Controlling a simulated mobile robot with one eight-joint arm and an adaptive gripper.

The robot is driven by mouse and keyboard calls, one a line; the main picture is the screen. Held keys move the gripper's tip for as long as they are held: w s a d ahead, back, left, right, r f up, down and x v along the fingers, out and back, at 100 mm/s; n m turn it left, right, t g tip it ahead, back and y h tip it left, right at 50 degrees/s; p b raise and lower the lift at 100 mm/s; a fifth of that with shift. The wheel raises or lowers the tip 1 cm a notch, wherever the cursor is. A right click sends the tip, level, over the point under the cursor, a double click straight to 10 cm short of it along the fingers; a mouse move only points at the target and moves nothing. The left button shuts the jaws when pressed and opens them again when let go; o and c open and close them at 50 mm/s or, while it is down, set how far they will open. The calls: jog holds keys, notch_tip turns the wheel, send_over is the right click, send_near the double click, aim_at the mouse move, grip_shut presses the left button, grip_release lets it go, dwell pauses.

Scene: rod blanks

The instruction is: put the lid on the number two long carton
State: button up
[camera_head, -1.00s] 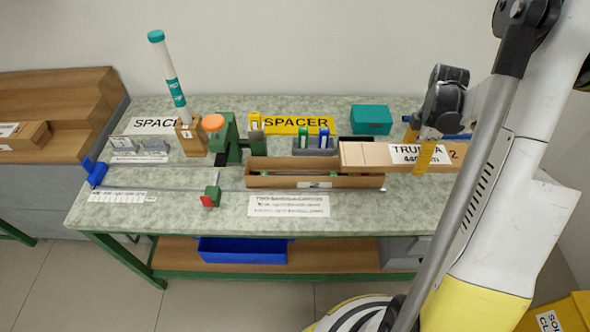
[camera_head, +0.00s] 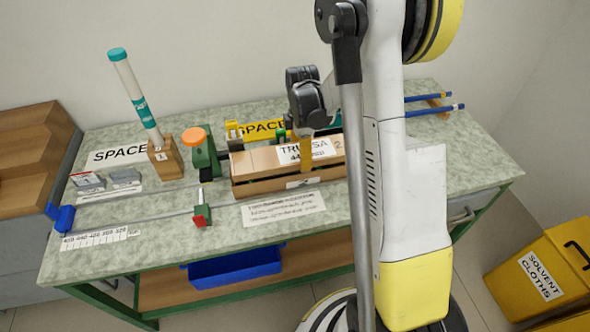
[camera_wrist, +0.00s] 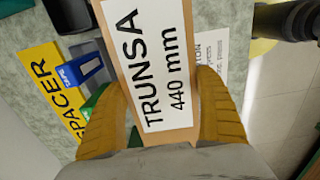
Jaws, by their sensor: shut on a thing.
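The cardboard lid (camera_head: 262,156) has a white label reading TRUNSA 440 mm and the number 2. My gripper (camera_head: 306,152) is shut across its width near the right end; both yellow fingers clasp its sides in the wrist view (camera_wrist: 160,75). The lid (camera_wrist: 150,20) lies lengthwise above the long open carton (camera_head: 268,189), roughly lined up with it, and covers its opening. The carton's front wall with a small white tag shows below the lid. I cannot tell whether the lid is seated or slightly above the rim. My arm hides the area at the right end.
A green stand with an orange knob (camera_head: 195,135) is close to the left end. A wooden block holds a leaning white-and-teal tube (camera_head: 135,90). A yellow SPACER sign (camera_head: 262,129) and blue holder (camera_wrist: 88,66) are behind. A printed card (camera_head: 283,209) lies in front.

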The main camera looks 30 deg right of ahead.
aim_at(296, 172)
jog(key=shift+w+a+f, duration=0.2)
jog(key=shift+a+f, duration=0.3)
jog(key=shift+a, duration=0.25)
jog(key=shift+f+b, duration=0.95)
jog(key=shift+f, duration=1)
jog(key=shift+f, duration=0.2)
jog(key=o, duration=1)
jog(key=shift+o, duration=0.2)
jog(key=shift+r, duration=0.1)
